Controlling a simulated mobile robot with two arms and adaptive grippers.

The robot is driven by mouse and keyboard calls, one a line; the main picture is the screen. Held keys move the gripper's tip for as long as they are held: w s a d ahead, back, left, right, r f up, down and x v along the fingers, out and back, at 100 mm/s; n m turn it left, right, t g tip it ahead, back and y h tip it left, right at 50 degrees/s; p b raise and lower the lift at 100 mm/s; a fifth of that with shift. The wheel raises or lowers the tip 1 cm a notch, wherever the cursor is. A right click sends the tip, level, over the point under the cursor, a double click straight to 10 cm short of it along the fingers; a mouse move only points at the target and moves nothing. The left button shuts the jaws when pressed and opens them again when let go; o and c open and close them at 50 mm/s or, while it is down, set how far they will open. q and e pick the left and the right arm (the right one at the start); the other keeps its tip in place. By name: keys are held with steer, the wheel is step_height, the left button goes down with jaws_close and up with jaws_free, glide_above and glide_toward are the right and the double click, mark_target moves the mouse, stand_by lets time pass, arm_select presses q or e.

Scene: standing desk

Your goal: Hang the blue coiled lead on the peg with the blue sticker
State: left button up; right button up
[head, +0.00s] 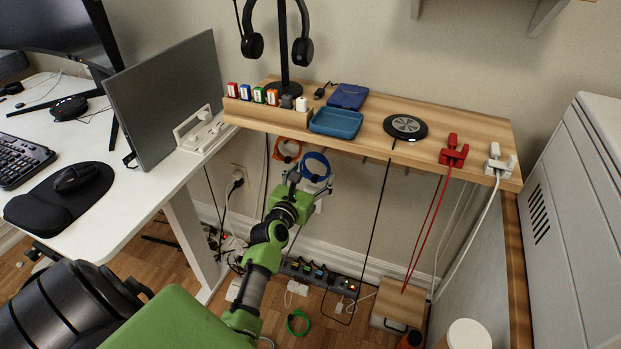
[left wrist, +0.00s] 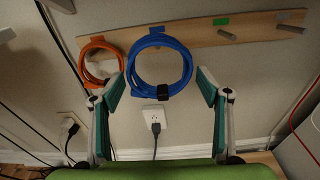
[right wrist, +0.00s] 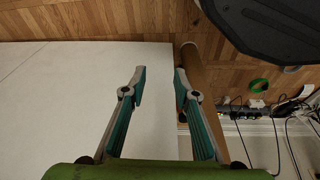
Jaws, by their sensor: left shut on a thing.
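The blue coiled lead (head: 317,154) is upright below the front of the wooden shelf. It also shows in the left wrist view (left wrist: 134,68), with a black strap at its bottom. My left gripper (head: 307,187) is shut on the coil, its fingers wide apart on either side of it. The blue sticker (left wrist: 157,29) is on the peg board (left wrist: 195,33) just above the coil's top. The blue peg is hidden behind the coil, and I cannot tell whether it passes through the loop. My right gripper (right wrist: 160,75) is open and empty.
An orange coil (left wrist: 83,62) hangs close left of the blue one. Bare pegs, one under a green sticker (left wrist: 221,21), stand to the right. The wooden shelf (head: 365,140) overhangs with a tray and a red-cabled holder. A white desk (head: 150,190) is left.

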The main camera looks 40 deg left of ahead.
mark_target(316, 177)
arm_select(q)
steer(key=shift+b+x, duration=0.6)
steer(key=shift+x, duration=0.45)
steer(key=shift+w+a, duration=0.1)
steer(key=shift+w, duration=0.2)
steer(key=shift+w+a+f+b, duration=0.1)
steer(key=shift+w+b, duration=0.4)
steer(key=shift+b, duration=0.05)
steer(key=b+x, duration=0.1)
steer(key=x, duration=0.1)
steer(key=b+x, duration=0.1)
steer(key=x, duration=0.1)
steer(key=shift+w+f+b, duration=0.15)
steer(key=shift+f+b, duration=0.1)
steer(key=shift+b, duration=0.05)
arm_select(e)
steer(key=w+v, duration=0.3)
steer(key=v, duration=1.1)
steer(key=shift+s+r+t, duration=0.25)
steer(key=shift+r+t, duration=0.15)
steer(key=shift+w+d, duration=0.1)
steer(key=shift+d, duration=0.05)
